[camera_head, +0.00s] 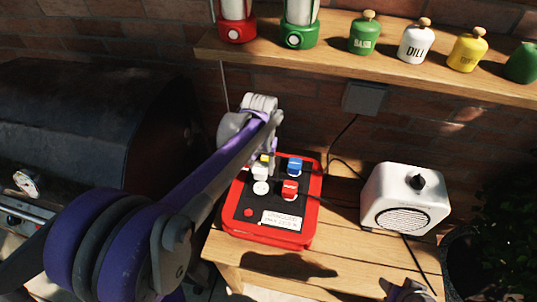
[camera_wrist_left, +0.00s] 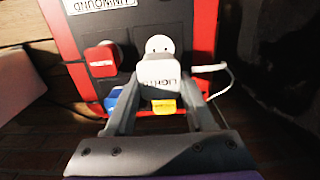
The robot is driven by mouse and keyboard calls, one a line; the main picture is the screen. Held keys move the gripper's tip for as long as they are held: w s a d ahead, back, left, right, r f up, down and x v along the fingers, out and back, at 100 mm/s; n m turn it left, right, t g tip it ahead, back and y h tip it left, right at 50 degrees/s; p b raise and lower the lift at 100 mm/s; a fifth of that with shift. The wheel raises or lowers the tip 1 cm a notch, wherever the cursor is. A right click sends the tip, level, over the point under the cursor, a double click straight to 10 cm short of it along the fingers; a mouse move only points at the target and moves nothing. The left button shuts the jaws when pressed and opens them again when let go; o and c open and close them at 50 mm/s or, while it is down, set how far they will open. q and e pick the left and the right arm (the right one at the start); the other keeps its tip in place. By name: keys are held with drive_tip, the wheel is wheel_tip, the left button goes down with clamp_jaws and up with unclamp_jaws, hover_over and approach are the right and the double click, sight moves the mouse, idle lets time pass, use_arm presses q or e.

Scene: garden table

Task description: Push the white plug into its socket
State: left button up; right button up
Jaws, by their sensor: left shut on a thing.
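The white plug (camera_wrist_left: 158,75), with dark lettering on it, sits between the fingers of my left gripper (camera_wrist_left: 160,92), which is shut on it. In the head view the plug (camera_head: 260,174) shows just behind the round white socket (camera_head: 261,188) on the black panel of a red box (camera_head: 311,225). In the left wrist view the socket (camera_wrist_left: 159,44) with its dark holes is uncovered just beyond the plug. The plug appears apart from it; its height above the panel is unclear. Part of my right gripper (camera_head: 408,291) shows at the bottom edge; its fingers are unclear.
A red plug (camera_head: 290,189), a blue plug (camera_head: 295,166) and a yellow piece (camera_wrist_left: 163,106) are close by on the panel. A white speaker-like box (camera_head: 405,198) stands right on the wooden table (camera_head: 350,262). A shelf (camera_head: 330,62) with jars and lanterns overhangs behind.

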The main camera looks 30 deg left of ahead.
sight(262, 186)
use_arm(q)
drive_tip(key=shift+s, duration=0.3)
use_arm(e)
drive_tip(key=shift+s, duration=0.35)
use_arm(q)
drive_tip(key=shift+w+f, duration=0.1)
drive_tip(key=shift+f, duration=0.15)
drive_tip(key=shift+f+b, duration=1.8)
drive_tip(key=shift+f, duration=0.85)
use_arm(e)
drive_tip(key=shift+s+f, duration=0.2)
drive_tip(key=shift+f, duration=0.9)
drive_tip(key=shift+s+f, duration=0.2)
drive_tip(key=shift+f, duration=0.85)
use_arm(q)
drive_tip(key=shift+f+b, duration=0.4)
drive_tip(key=shift+f, duration=0.15)
use_arm(e)
drive_tip(key=shift+s+f, duration=0.1)
drive_tip(key=shift+f, duration=0.35)
use_arm(q)
drive_tip(key=o, duration=1.3)
